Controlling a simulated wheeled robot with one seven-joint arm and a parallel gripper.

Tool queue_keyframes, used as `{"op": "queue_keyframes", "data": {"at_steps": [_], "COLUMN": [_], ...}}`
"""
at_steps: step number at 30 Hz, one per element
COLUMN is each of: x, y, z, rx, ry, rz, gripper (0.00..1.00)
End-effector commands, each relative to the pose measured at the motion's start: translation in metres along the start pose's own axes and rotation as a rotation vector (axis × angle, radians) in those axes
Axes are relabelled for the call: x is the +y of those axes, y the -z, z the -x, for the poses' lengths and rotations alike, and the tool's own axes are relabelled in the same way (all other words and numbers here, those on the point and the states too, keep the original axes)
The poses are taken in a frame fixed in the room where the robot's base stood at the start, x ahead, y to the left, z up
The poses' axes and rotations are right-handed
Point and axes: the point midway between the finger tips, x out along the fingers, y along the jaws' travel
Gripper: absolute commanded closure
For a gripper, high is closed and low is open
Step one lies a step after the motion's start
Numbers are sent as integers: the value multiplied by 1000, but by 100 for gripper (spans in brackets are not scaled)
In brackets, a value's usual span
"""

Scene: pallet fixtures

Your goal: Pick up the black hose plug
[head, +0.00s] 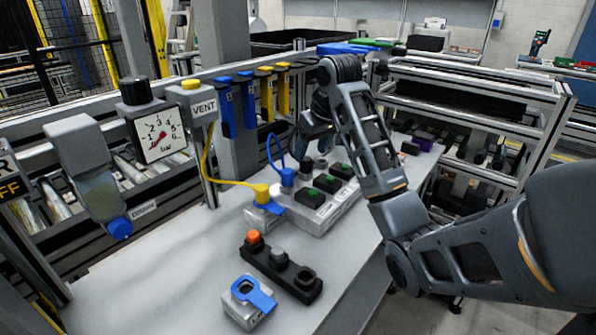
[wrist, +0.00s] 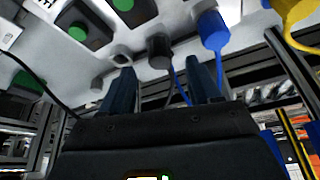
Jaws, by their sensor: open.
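The black hose plug (wrist: 160,51) sits upright on the grey manifold block (wrist: 185,14), between the blue plug (wrist: 212,30) and an empty-looking grey ring port (wrist: 122,58) in the wrist view. In the head view the black plug (head: 306,163) is small and partly hidden, close behind the blue plug (head: 287,177). My gripper (wrist: 166,76) is open and empty. Its fingers point at the block, one on each side of the black plug's line, with the plug appearing just beyond the fingertips. In the head view the fingertips are hard to make out.
Black parts with green tops (head: 314,197) and a yellow plug (head: 262,191) stand close by; blue and yellow hoses loop up. The table's left is clear.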

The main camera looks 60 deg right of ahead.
Motion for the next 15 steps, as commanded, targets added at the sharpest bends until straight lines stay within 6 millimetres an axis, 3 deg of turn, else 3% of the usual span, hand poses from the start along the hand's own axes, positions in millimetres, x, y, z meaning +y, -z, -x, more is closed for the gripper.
{"op": "queue_keyframes", "data": {"at_steps": [15], "x": [0], "y": [6], "z": [-57], "rx": [0], "ry": [1], "rz": [0], "gripper": [38]}}
